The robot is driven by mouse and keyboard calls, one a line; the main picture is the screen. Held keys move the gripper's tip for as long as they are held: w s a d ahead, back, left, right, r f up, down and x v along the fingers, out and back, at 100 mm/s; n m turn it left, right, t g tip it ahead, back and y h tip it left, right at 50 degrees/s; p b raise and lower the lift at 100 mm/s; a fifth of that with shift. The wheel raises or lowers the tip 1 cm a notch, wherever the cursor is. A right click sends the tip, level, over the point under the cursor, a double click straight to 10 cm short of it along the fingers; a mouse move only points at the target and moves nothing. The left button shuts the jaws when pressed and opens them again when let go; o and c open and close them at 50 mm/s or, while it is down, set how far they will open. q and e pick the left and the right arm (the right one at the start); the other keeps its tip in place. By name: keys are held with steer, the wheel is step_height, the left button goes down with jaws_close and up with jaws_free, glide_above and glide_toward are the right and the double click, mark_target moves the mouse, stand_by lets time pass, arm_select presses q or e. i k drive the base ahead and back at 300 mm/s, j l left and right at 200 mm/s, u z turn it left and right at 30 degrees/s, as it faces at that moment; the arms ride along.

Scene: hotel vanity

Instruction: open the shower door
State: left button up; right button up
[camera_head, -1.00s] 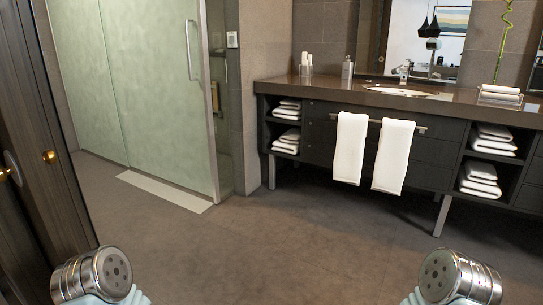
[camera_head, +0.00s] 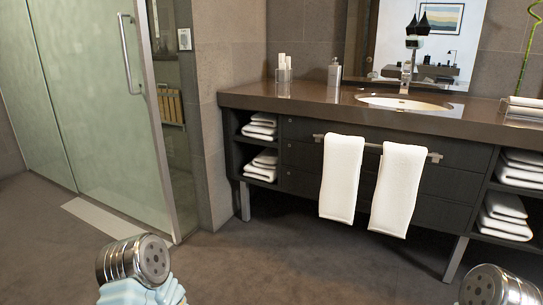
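The shower door (camera_head: 95,110) is a frosted greenish glass panel at the left of the head view. It stands shut in line with the glass beside it. Its vertical metal handle (camera_head: 130,55) is near the panel's right edge, at the top of the view. My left arm shows at the bottom left and my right arm at the bottom right corner, each as a round metal link end. Both are well apart from the door. Neither gripper's fingers show.
A dark vanity (camera_head: 300,165) with a sink (camera_head: 400,103) fills the right side. Two white towels (camera_head: 342,178) hang on its front rail. A pale threshold strip (camera_head: 103,219) lies before the shower. The floor (camera_head: 290,265) between is clear.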

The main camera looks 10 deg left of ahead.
mark_target(89, 53)
steer(key=i+j+u, duration=0.1)
steer(key=i+u, duration=0.65)
steer(key=i+l+u, duration=0.15)
steer(key=i+u, duration=0.2)
steer(key=i+j+u, duration=0.15)
steer(key=i+u, duration=0.5)
steer(key=i, duration=0.2)
